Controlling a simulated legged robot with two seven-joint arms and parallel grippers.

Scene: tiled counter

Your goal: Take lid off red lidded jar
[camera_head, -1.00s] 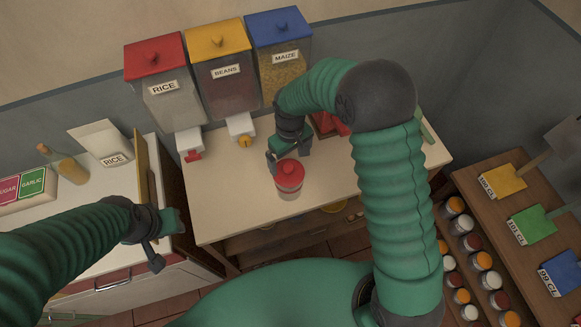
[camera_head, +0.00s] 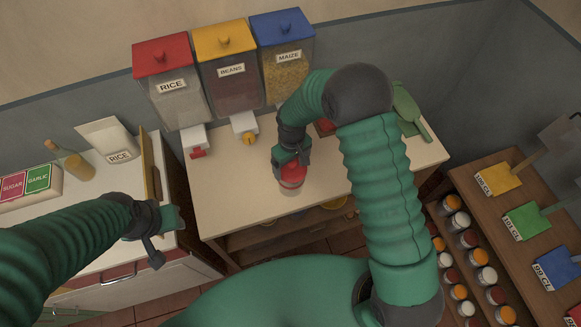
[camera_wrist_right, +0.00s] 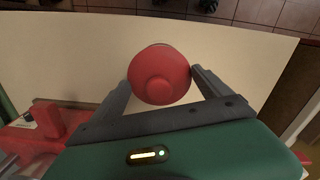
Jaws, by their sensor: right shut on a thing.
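The red lidded jar (camera_head: 292,182) stands near the front edge of the counter (camera_head: 240,205), with clear walls below its red lid. The lid (camera_wrist_right: 160,76) also shows from above in the right wrist view, round with a knob. My right gripper (camera_head: 291,163) is over the jar from behind, its two fingers (camera_wrist_right: 160,84) on either side of the lid and shut on it. The gripper covers part of the lid in the head view. My left gripper (camera_head: 165,232) hangs at the left, away from the jar; its fingers do not show clearly.
Rice (camera_head: 172,90), beans (camera_head: 231,72) and maize (camera_head: 285,58) dispensers stand along the back wall. A green scoop (camera_head: 408,108) lies at the counter's right. A rack of small jars (camera_head: 470,240) stands further right. The counter's front left is clear.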

